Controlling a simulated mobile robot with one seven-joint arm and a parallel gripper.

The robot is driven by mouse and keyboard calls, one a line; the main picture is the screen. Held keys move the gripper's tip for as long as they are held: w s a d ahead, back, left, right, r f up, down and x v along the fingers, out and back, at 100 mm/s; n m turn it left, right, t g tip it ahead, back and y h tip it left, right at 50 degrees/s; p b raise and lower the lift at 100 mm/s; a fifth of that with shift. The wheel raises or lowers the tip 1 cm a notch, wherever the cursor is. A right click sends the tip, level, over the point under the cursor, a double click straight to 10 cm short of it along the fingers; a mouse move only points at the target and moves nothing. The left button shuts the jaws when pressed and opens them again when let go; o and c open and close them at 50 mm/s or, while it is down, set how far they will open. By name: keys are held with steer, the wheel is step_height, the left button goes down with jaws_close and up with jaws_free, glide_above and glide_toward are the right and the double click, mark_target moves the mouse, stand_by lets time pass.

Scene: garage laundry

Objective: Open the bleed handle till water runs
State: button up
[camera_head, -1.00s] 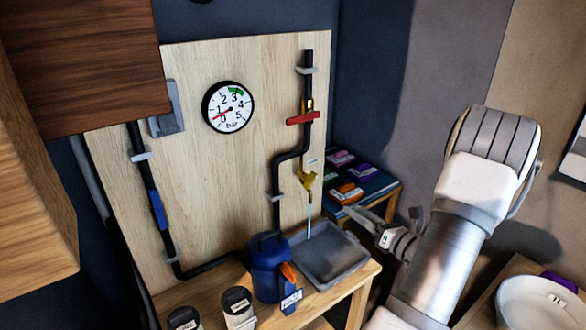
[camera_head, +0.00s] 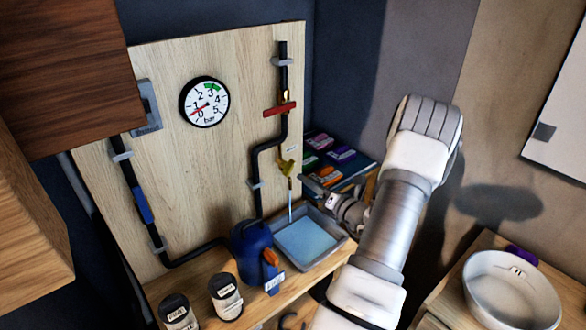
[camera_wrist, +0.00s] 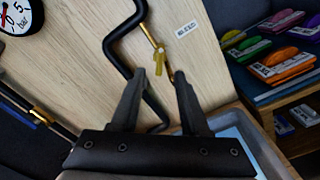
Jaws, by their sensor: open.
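The brass bleed valve with its yellow handle (camera_head: 286,168) sits low on the black pipe at the board's right. It also shows in the wrist view (camera_wrist: 159,64), beyond my fingertips, beside a small printed label (camera_wrist: 186,30). A thin stream of water (camera_head: 290,200) runs from it down into the grey tray (camera_head: 340,250), where pale blue water lies. The tray's edge shows at the lower right of the wrist view. My gripper (camera_wrist: 160,78) is open and empty, its fingers pointing toward the board. In the head view it is right of the handle, apart from it.
A red-handled valve (camera_head: 280,109) is above on the same pipe. The gauge (camera_head: 204,102) hangs left of it. A blue jug (camera_head: 250,248) stands beside the tray, with two canisters (camera_head: 226,297) in front. A shelf with colourful packs (camera_head: 340,153) is behind my gripper. A white basin (camera_head: 512,290) is at right.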

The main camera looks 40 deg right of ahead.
mark_target(292, 169)
steer(key=w, duration=0.5)
steer(key=w+d, duration=0.1)
steer(key=w, duration=0.1)
steer(key=shift+w, duration=0.35)
jaws_close()
